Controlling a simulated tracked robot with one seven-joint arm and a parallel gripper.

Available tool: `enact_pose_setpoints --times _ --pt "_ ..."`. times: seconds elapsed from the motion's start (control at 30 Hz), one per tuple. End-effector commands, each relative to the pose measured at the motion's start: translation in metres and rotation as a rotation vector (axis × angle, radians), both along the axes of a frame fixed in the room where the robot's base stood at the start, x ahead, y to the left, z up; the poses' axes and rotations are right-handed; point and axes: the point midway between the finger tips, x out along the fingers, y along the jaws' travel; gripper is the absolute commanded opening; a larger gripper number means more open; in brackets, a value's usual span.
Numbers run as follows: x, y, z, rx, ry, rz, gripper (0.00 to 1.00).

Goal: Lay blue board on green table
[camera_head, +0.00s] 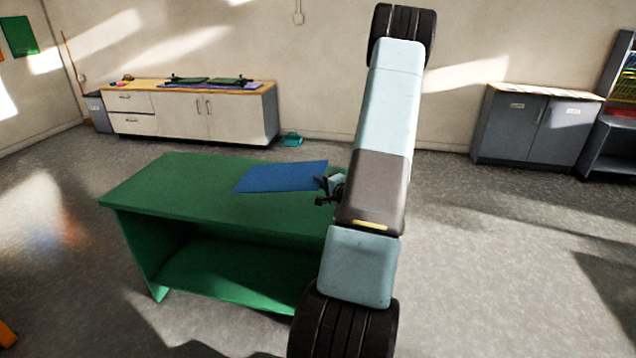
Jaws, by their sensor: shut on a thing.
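The blue board (282,177) is a flat, thin sheet over the right part of the green table (165,190). It looks level with the tabletop; I cannot tell whether it touches the top or hangs just above it. My gripper (328,186) is at the board's right edge and shut on it. Part of the gripper is hidden behind my arm, and the arm also hides the right end of the green table.
A white cabinet (185,116) with a wooden top stands at the back wall, with dark and purple items on it. A teal object (291,140) lies on the floor beside it. A grey cabinet (533,130) stands at right. The table's left part is clear.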

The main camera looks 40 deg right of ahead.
Motion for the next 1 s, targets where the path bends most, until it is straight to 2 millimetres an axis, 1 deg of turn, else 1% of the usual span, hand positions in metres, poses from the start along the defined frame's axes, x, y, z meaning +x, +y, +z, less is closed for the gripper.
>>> enact_pose_setpoints --times 1.0 --pt "0.026 0.021 -0.037 0.001 -0.001 0.001 0.0"
